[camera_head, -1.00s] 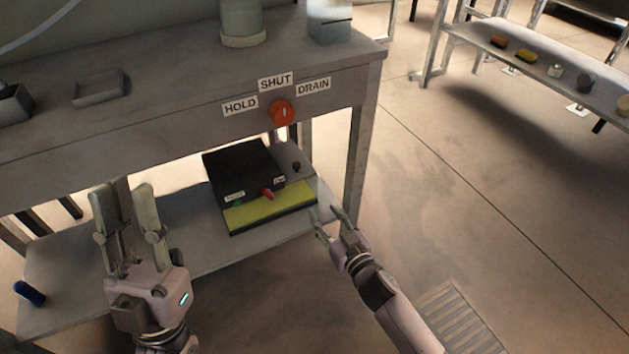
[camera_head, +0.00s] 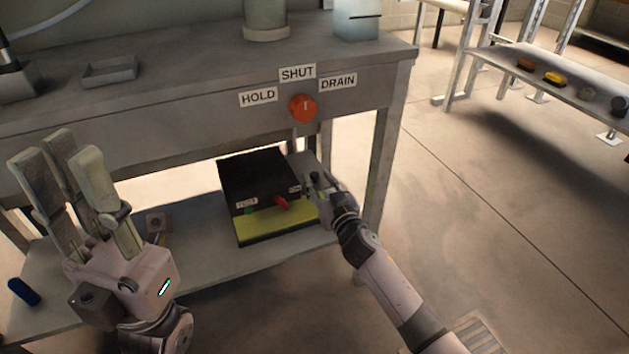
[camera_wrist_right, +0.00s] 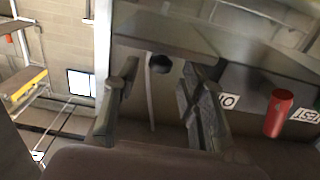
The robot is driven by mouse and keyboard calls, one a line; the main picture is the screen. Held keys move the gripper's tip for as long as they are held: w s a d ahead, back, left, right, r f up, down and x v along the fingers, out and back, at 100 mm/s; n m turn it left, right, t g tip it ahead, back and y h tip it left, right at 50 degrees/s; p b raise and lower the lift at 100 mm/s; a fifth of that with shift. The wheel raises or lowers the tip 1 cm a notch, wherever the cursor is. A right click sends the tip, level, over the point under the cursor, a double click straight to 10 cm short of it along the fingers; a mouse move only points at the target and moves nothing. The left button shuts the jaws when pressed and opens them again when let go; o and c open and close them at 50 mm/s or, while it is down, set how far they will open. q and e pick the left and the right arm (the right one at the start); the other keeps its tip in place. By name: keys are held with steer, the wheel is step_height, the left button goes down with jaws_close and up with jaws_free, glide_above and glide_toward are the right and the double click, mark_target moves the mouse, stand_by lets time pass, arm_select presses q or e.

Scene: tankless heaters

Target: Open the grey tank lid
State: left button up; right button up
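I cannot tell for certain which part is the grey tank lid. A grey surface (camera_head: 302,160) with a dark knob sits right of a black box (camera_head: 255,180) on the low shelf. My right gripper (camera_head: 322,186) is over this grey part and hides much of it. In the right wrist view the dark knob (camera_wrist_right: 160,63) shows between the spread fingers of the right gripper (camera_wrist_right: 158,82), apparently beyond the tips. That gripper is open and empty. My left gripper (camera_head: 68,160) is open and empty, raised at the left before the bench.
The black box has a red lever (camera_head: 281,202) and a yellow front strip (camera_head: 270,224). Above is a bench with a red dial (camera_head: 302,108) marked HOLD, SHUT, DRAIN. A bench leg (camera_head: 382,150) stands close right of my right arm. A blue item (camera_head: 23,291) lies far left.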

mark_target(316, 177)
steer(key=shift+b+x, duration=0.5)
steer(key=shift+x, duration=1.15)
steer(key=shift+c, duration=0.5)
jaws_close()
